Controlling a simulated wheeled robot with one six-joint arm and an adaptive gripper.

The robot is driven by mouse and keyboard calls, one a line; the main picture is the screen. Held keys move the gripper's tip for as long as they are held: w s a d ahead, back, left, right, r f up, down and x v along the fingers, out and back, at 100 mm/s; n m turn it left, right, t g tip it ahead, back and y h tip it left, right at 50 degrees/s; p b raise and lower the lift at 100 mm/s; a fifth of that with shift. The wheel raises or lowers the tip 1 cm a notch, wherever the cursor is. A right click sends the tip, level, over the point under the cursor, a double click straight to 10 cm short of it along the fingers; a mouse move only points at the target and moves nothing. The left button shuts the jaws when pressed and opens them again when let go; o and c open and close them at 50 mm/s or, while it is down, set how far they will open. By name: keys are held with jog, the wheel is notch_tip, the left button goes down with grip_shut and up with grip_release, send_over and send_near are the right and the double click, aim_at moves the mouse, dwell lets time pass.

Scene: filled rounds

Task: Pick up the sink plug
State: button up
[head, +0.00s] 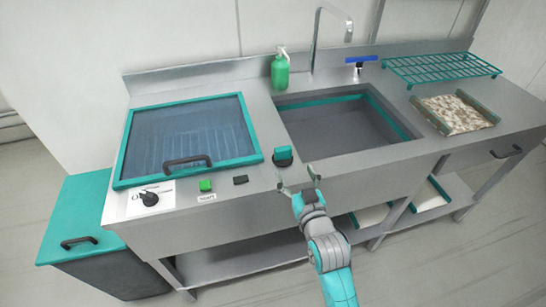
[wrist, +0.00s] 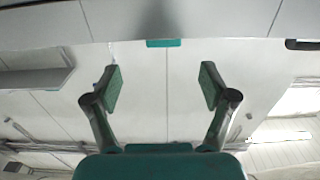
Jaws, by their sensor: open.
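The sink plug appears to be the teal block with a dark base (head: 283,154) on the steel counter, at the front left corner of the sink basin (head: 335,125). My gripper (head: 298,182) is open and empty, just in front of the plug near the counter's front edge, apart from it. In the wrist view the two fingers of my gripper (wrist: 161,86) are spread with nothing between them. A small teal patch (wrist: 163,43) shows beyond them at the counter edge; I cannot tell if it is the plug.
Left of the plug are a green button (head: 205,185), a dark switch (head: 240,180) and a teal-framed lid with a handle (head: 187,162). A green soap bottle (head: 280,70) and a tall faucet stand behind. A speckled tray (head: 453,115) and teal rack (head: 440,68) lie right.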

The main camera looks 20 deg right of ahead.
aim_at(284, 152)
jog(key=w, duration=1)
jog(key=shift+a+r, duration=0.1)
jog(key=shift+a, duration=0.15)
jog(key=c, duration=1.3)
